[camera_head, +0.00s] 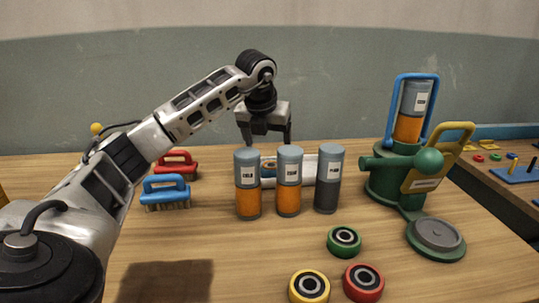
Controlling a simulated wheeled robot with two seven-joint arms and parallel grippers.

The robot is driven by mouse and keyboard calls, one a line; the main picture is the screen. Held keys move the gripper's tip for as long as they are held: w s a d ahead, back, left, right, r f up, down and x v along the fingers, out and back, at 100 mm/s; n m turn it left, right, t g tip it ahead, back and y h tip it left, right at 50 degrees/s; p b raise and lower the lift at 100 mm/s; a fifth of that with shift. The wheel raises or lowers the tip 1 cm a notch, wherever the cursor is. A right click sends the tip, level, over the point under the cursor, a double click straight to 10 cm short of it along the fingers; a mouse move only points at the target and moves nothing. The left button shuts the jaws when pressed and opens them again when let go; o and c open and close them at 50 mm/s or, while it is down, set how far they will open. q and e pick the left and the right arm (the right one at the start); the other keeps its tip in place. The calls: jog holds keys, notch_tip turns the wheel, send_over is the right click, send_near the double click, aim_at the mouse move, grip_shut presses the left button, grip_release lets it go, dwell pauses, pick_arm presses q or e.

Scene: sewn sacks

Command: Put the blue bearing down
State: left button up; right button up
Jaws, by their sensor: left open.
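My left gripper (266,138) hangs open, fingers pointing down, above the back of the table behind the row of canisters. Below it, a small bluish ring-like thing (268,164) shows between two canisters, at a white tray (308,166). It may be the blue bearing, but the canisters hide most of it. I see nothing between my left gripper's fingers. Other bearings lie at the front: a green one (344,241), a yellow one (309,287) and a red one (363,283). My right gripper is not in view.
Two canisters with orange lower halves (248,184) (289,181) and a grey one (328,180) stand in front of the tray. A green press-like device (395,170) stands at the right. Blue (165,190) and red (176,163) brushes lie left. The front left table is clear.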

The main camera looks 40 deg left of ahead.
pick_arm(q)
jog(key=shift+v, duration=2.05)
